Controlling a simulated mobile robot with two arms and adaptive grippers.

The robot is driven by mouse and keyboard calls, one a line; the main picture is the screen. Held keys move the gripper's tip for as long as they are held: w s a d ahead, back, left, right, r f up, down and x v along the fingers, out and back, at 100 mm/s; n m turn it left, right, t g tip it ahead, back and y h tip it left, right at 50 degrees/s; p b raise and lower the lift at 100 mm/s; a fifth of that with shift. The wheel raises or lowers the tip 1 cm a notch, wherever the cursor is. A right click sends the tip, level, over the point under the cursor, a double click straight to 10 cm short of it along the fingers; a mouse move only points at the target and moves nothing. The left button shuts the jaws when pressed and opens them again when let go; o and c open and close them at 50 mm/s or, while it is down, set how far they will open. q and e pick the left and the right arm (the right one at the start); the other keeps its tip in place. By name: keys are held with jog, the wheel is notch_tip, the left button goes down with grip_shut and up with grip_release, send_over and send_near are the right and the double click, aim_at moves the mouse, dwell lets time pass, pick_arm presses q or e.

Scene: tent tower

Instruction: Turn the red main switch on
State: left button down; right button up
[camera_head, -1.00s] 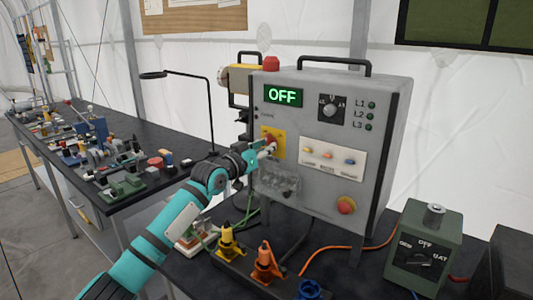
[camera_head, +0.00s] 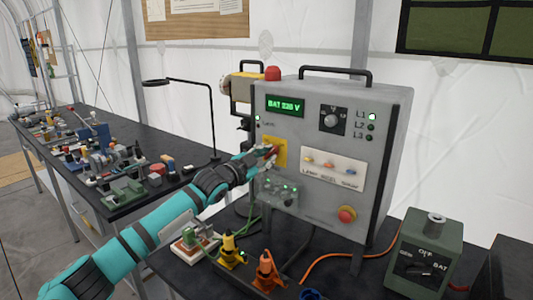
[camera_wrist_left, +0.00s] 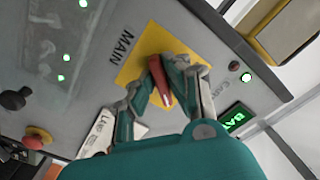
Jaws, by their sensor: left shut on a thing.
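The red main switch (camera_wrist_left: 160,82) sits on a yellow plate (camera_wrist_left: 148,45) marked MAIN in the left wrist view. The yellow plate also shows on the grey panel box (camera_head: 325,190) in the head view. My left gripper (camera_head: 268,154) is at the plate and hides most of the switch there. In the left wrist view its fingers (camera_wrist_left: 160,80) are shut on the red handle, one on each side. The panel display (camera_head: 286,105) reads BAT and a voltage in green. The L1 lamp (camera_head: 372,116) is lit; L2 and L3 look dark. My right gripper is not in view.
A red emergency button (camera_head: 347,214) and a row of small coloured switches (camera_head: 331,164) are on the same panel. A green selector box (camera_head: 424,250) stands to the right. Yellow and orange plugs (camera_head: 265,268) stand below. The cluttered bench (camera_head: 125,205) lies left.

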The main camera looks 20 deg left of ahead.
pick_arm(q)
jog(key=shift+a+r+m, duration=0.1)
jog(key=shift+r+m, duration=0.05)
jog(key=shift+m, duration=0.45)
jog(key=shift+p, duration=0.35)
jog(key=c, duration=1.4)
grip_release()
jog(key=shift+w, duration=0.1)
jog(key=shift+o, duration=0.2)
jog(key=shift+f, duration=0.2)
jog(key=v, duration=1.2)
